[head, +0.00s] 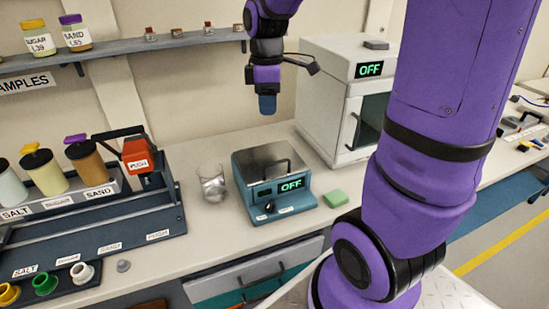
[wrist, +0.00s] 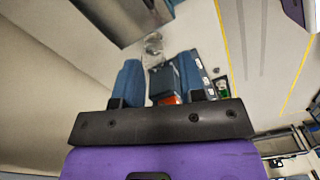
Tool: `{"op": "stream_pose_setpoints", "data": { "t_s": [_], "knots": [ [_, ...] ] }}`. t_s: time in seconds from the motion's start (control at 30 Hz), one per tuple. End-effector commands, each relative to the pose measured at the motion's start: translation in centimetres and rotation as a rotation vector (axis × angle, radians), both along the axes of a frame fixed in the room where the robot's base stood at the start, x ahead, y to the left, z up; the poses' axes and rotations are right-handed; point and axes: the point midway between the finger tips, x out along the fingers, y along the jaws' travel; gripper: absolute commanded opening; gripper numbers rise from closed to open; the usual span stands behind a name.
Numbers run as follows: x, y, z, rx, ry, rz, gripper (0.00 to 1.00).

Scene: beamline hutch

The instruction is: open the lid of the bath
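The bath (head: 255,193) is a teal box on the bench in the head view, with a green OFF display and a dial on its front. Its shiny metal lid (head: 262,158) lies shut on top, with a dark handle (head: 283,166) near its right side. My gripper (head: 267,108) points down in the head view, well above the bath and apart from it. In the wrist view its two blue fingers (wrist: 160,88) stand apart with nothing held between them.
A glass beaker (head: 212,184) stands just left of the bath, and a green block (head: 336,198) lies to its right. A white oven (head: 341,76) with an OFF display stands behind right. A dispenser rack (head: 172,206) fills the left. A shelf (head: 130,48) runs along the wall.

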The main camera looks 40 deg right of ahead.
Motion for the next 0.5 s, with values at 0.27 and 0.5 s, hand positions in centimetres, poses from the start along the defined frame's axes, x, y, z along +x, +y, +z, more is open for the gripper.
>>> {"op": "stream_pose_setpoints", "data": {
  "t_s": [0.27, 0.5],
  "knots": [
    [3.4, -2.9, -6.0, 0.056, 0.125, 0.258, 0.37],
    [4.2, -3.8, -8.1, 0.083, 0.158, 0.346, 0.37]
  ]
}}
